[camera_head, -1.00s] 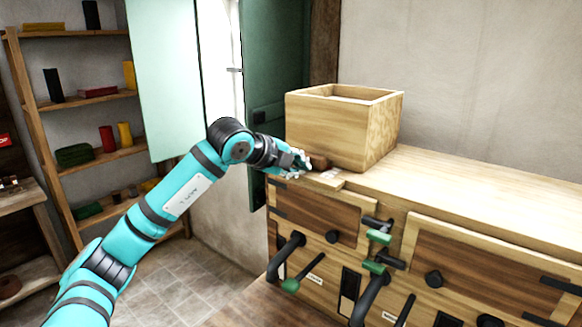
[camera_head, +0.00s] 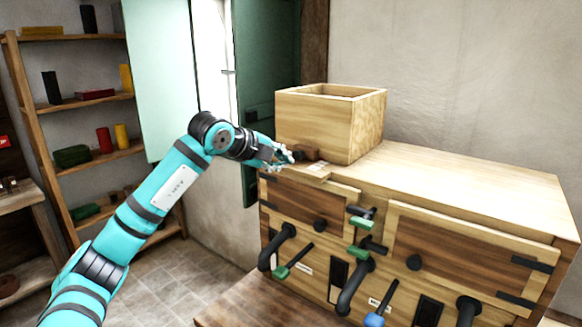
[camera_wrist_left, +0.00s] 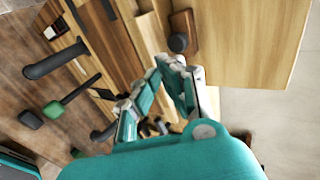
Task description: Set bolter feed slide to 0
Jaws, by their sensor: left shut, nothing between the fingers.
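A wooden hopper box (camera_head: 350,130) stands on the left end of the cabinet top. At its front left base is a dark brown block with a knob (camera_head: 306,153), which looks like the feed slide's handle; it also shows in the left wrist view, as a dark round knob (camera_wrist_left: 179,43) on a brown block. A pale plate (camera_head: 318,171) lies in front of it; any scale marks are too small to read. My left gripper (camera_head: 288,155) is shut and empty, just left of the knob. In the wrist view its fingertips (camera_wrist_left: 168,66) are apart from the knob. My right gripper is out of view.
The wooden cabinet (camera_head: 455,183) has dark panels, curved black pipes and several levers, with green handles (camera_head: 360,222) and a blue one (camera_head: 374,320). Its top is clear right of the hopper. A green shutter (camera_head: 266,75) and shelves (camera_head: 75,97) stand left.

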